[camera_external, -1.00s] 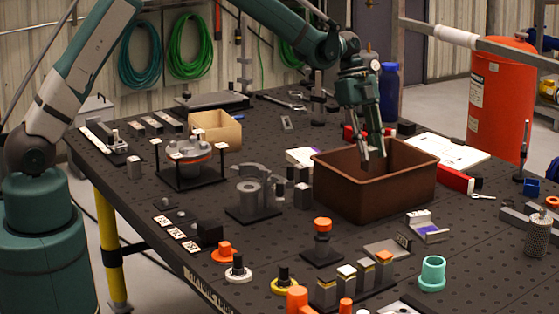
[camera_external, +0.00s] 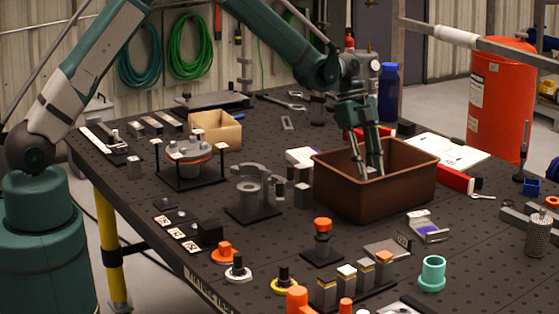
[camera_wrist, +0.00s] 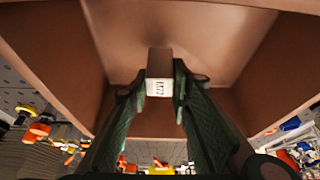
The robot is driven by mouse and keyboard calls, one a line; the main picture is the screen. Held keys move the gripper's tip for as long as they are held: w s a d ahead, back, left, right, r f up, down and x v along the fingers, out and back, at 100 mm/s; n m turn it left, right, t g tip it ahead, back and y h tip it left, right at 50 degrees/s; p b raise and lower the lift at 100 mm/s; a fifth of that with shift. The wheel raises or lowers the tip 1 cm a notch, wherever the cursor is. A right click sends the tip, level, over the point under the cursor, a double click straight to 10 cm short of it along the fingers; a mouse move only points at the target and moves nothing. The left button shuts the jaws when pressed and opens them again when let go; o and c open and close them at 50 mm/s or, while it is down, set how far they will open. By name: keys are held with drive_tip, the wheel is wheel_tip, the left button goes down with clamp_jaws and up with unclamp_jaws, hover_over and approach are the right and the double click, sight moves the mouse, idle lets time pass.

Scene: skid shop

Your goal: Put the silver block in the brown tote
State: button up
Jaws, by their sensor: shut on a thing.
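The brown tote (camera_external: 375,200) stands upright and open-topped at the right of the middle of the table. My gripper (camera_external: 367,172) points down into it, with its fingertips below the rim. In the wrist view, my gripper (camera_wrist: 160,88) is shut on the silver block (camera_wrist: 159,63). The block looks greyish in the tote's shade and has a white printed label on its near end. The tote's inner walls (camera_wrist: 215,35) surround it. I cannot tell whether the block touches the tote's floor. In the external view the fingers and the tote wall mostly hide the block.
A small grey block (camera_external: 303,195) and a clamp fixture (camera_external: 253,195) stand left of the tote. An orange-topped post (camera_external: 322,240) stands in front. A cardboard box (camera_external: 215,131) stands farther left.

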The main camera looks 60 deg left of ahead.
drive_tip(key=shift+f, duration=1.5)
drive_tip(key=shift+f, duration=0.15)
drive_tip(key=o, duration=1)
drive_tip(key=v, duration=1.2)
drive_tip(key=shift+r, duration=0.25)
